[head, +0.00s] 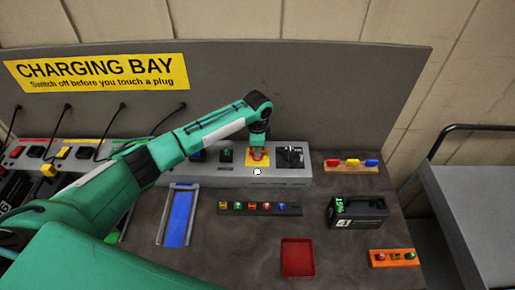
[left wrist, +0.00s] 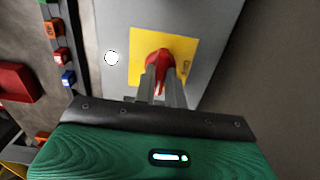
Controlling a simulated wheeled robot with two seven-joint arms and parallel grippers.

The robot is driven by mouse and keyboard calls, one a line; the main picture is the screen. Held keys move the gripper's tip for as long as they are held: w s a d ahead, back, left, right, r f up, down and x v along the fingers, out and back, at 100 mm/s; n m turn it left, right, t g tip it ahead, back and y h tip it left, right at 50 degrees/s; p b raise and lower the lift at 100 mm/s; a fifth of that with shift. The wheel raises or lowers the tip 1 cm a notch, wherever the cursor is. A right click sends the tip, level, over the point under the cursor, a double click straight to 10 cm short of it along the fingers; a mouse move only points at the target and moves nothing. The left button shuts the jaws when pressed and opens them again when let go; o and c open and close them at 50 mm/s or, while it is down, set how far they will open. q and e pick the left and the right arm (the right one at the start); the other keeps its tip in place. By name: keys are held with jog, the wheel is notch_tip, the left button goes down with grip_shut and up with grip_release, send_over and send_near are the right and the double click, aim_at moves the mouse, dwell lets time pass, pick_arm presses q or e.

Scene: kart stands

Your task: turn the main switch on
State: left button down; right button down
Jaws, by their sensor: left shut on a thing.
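The main switch is a red knob (head: 259,156) on a yellow plate (head: 249,160), set on the top of the grey charging panel (head: 225,172). In the left wrist view the red knob (left wrist: 160,57) stands out from the yellow plate (left wrist: 178,42). My left gripper (head: 259,147) reaches down onto the knob. Its two fingers (left wrist: 161,83) are closed on either side of the knob in the left wrist view. The fingers hide part of the knob, and I cannot read any markings on the plate. My right gripper is not in view.
A black unit (head: 291,157) sits right of the knob. A white round spot (head: 257,172) is below it. A strip of coloured pieces (head: 260,209), a blue tray (head: 179,217), a red tray (head: 297,258) and a black battery (head: 357,212) are on the bench.

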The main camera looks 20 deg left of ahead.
pick_arm(q)
jog(key=c, duration=1.5)
grip_release()
jog(key=shift+o, duration=0.2)
notch_tip(320, 180, up, 14)
jog(key=b, duration=0.4)
jog(key=shift+f, duration=0.1)
